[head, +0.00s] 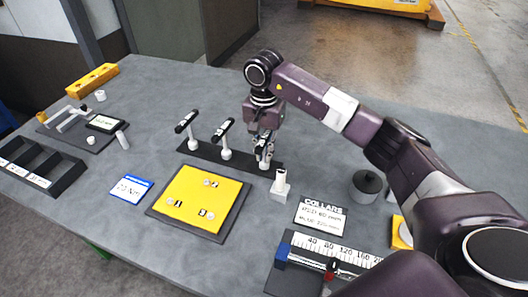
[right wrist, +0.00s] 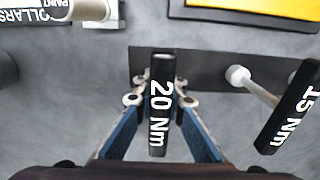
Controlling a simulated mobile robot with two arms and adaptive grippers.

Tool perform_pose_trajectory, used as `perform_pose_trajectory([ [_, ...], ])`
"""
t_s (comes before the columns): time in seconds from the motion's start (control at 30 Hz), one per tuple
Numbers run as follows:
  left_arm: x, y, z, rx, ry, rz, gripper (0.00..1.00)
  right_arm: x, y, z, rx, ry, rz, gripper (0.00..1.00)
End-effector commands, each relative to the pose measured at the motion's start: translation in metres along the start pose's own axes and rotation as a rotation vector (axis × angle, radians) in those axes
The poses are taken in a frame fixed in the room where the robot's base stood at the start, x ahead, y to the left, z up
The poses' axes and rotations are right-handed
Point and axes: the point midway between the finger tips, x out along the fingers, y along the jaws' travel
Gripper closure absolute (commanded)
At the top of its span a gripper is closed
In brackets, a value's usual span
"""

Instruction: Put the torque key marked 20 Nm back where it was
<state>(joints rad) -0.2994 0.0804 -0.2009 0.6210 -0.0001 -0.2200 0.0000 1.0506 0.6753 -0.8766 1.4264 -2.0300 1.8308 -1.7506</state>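The torque key marked 20 Nm (right wrist: 160,105) stands at the right end of a dark rack strip (head: 208,154), its black handle facing up in the right wrist view. My right gripper (head: 264,150) is over this key. Its two fingers (right wrist: 160,96) lie on either side of the handle with a visible gap at each side, so it looks open. The key's lower end is hidden. The key marked 15 Nm (right wrist: 290,108) is the middle one (head: 223,130) of the rack, and a third key (head: 187,122) stands at the left. My left gripper is not in view.
A yellow panel (head: 190,188) and a blue-edged card (head: 130,188) lie in front of the rack. A white post on a block (head: 281,186), a collars sign (head: 320,216), a dark weight (head: 367,182) and a ruler fixture (head: 335,256) are to the right. A dark divided tray (head: 65,182) is at left.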

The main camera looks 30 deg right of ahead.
Motion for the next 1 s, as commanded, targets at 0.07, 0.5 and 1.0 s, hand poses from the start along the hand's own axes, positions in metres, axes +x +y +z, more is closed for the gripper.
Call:
perform_pose_trajectory([
  [0.07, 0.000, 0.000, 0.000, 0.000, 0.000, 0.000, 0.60, 0.001, 0.000, 0.000, 0.000, 0.000, 0.000, 0.82],
  [0.5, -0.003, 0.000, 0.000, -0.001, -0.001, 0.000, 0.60, -0.003, 0.000, 0.000, 0.000, 0.000, 0.000, 0.72],
  [1.0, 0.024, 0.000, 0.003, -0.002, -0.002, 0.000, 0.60, -0.094, -0.001, -0.001, 0.001, 0.004, -0.003, 0.72],
])
